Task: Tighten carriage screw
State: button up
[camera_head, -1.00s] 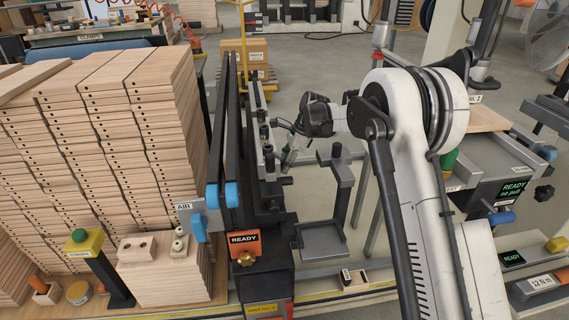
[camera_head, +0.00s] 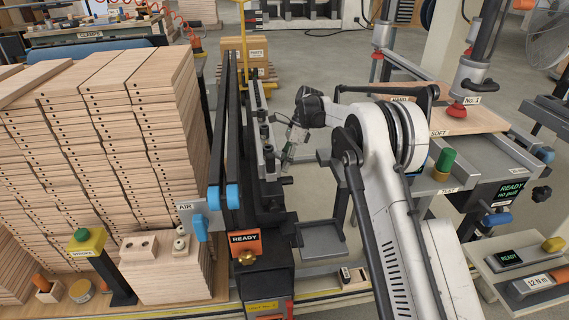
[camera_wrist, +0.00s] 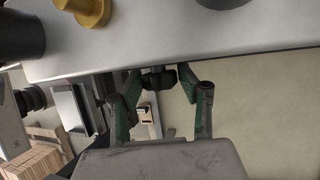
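The carriage is a grey metal bar (camera_head: 264,133) on the dark boring machine, left of my arm; its pale edge (camera_wrist: 200,45) crosses the top of the wrist view. A dark knob-like screw head (camera_wrist: 158,80) sticks out below that edge. My gripper (camera_wrist: 160,76) has its two green-padded fingers apart, one on each side of the screw head. Whether the pads touch it is unclear. In the head view my gripper (camera_head: 287,160) is beside the carriage, and the screw is too small to make out there.
A brass knob (camera_wrist: 85,10) stands on the carriage near a black cylinder (camera_wrist: 18,38). Tall stacks of drilled boards (camera_head: 120,130) stand left of the machine. An orange READY sign (camera_head: 244,242) is at its front. A torque tool marked 12 N m (camera_head: 537,284) lies at right.

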jog(key=shift+o, duration=1.1)
jog(key=v, duration=1.2)
jog(key=shift+w+d, duration=0.1)
